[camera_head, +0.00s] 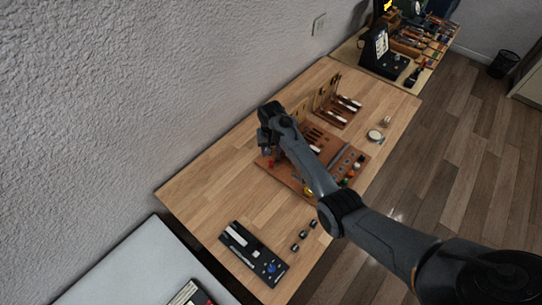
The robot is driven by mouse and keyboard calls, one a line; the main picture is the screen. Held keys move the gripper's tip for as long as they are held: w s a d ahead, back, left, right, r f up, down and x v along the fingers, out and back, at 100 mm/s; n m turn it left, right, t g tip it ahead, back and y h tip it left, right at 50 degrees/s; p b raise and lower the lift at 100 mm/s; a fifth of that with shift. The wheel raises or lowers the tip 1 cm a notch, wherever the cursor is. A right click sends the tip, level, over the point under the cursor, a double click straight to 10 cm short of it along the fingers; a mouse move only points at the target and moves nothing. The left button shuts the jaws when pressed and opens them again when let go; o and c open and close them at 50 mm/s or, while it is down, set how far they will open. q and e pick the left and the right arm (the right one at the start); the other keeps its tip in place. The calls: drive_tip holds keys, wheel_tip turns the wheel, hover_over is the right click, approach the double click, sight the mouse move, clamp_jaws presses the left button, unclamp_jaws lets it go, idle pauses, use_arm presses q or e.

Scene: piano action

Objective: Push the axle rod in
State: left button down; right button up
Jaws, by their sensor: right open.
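My right arm reaches in from the lower right across the wooden table. My right gripper (266,147) is over the far left side of a reddish-brown work board (281,174). It is open, though its fingers show small and dark. My arm covers much of the board's middle. A wooden piano-action piece (324,91) with upright sides and black-and-white keys (347,103) stands behind the board. I cannot make out the axle rod; it is hidden or too small to tell. My left gripper is not in view.
A black device (253,254) and several small dark blocks (303,240) lie near the table's front. A round white dish (374,136) sits at the right edge. A second table (424,80) with tools stands behind. Bare wood (205,195) is free at left, beside the wall.

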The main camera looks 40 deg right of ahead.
drive_tip(key=shift+r, duration=1.4)
